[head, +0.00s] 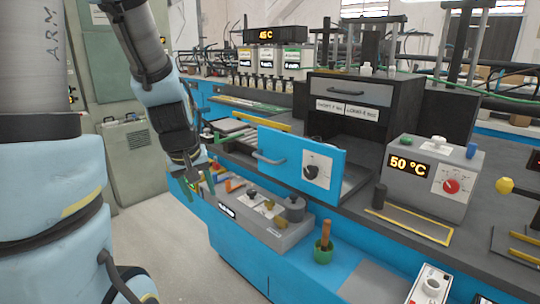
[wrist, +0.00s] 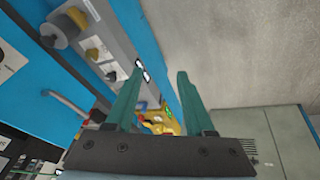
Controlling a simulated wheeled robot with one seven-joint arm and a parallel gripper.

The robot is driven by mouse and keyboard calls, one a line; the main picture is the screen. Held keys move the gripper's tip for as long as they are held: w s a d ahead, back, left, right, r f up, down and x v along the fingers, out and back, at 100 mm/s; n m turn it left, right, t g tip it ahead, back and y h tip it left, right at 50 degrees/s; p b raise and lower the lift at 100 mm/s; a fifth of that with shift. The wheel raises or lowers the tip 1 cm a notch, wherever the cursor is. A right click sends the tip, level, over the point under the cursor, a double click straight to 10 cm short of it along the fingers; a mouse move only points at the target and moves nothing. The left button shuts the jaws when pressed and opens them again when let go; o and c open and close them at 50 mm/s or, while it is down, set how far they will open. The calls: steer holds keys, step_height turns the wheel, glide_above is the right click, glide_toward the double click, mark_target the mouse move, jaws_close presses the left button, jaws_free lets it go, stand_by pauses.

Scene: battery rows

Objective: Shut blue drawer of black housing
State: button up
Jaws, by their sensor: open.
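The blue drawer (head: 281,150) stands out from the black housing (head: 407,98) on the bench. Its front carries a grey bar handle (head: 268,159) and a white plate with a black dial (head: 316,170). The drawer front also shows at the left of the wrist view (wrist: 30,75), with its handle (wrist: 70,106). My gripper (head: 199,183) is open and empty, left of the drawer front and apart from it. Its two green fingers show in the wrist view (wrist: 160,75) with nothing between them.
A grey 50 °C controller (head: 428,178) stands right of the housing. The housing has a closed grey upper drawer (head: 350,91). Open floor lies at lower left.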

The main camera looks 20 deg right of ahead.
steer(key=w+d+r+n+t, duration=0.1)
steer(key=w+d+r, duration=0.1)
steer(key=w+d, duration=0.1)
steer(key=w+d+r+n+t+p, duration=0.1)
steer(key=w+d+r, duration=0.1)
steer(key=d, duration=0.3)
steer(key=w+d+r+n+t+h+p, duration=0.1)
steer(key=w+d, duration=0.3)
steer(key=shift+w+r+n+t, duration=0.15)
steer(key=shift+r+n+t, duration=0.15)
steer(key=shift+r, duration=0.1)
steer(key=c, duration=0.6)
steer(key=shift+w+f, duration=0.2)
steer(key=shift+w, duration=0.05)
steer(key=shift+c, duration=0.7)
steer(key=p+x, duration=0.1)
steer(key=x, duration=0.8)
steer(key=shift+w+d+f, duration=0.15)
steer(key=shift+d+f, duration=0.05)
jaws_close()
steer(key=shift+w+d+r+p, duration=0.15)
steer(key=shift+w+d+p, duration=0.15)
steer(key=shift+d+p, duration=0.2)
steer(key=shift+w+d+r+p, duration=0.15)
steer(key=shift+w+d+p, duration=0.2)
steer(key=shift+d, duration=0.25)
steer(key=shift+w+d+r+p, duration=0.2)
steer(key=shift+d+p, duration=0.25)
steer(key=shift+d, duration=0.1)
